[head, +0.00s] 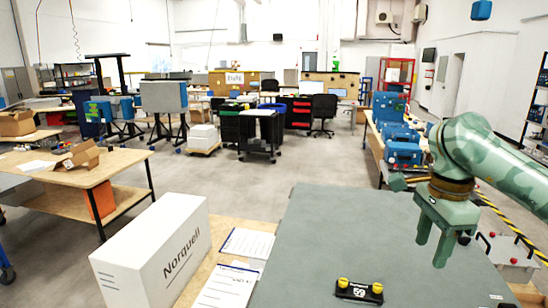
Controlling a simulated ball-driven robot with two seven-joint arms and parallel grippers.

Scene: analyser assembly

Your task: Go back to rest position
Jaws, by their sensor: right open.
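My right gripper (432,252) hangs over the right part of a grey-green tabletop (340,230), fingers pointing down. It is open, with nothing seen between its fingers. My right arm comes in from the right edge. A black plate with two yellow knobs (359,291) lies on the tabletop near the bottom edge of the view, to the left of the gripper and apart from it. My left gripper and arm are not in view.
A white Norquell box (150,255) and printed sheets (248,243) lie on a wooden surface left of the tabletop. Blue devices (403,150) stand on a bench behind my right arm. A grey box with a red button (508,252) is at right. The tabletop's middle is clear.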

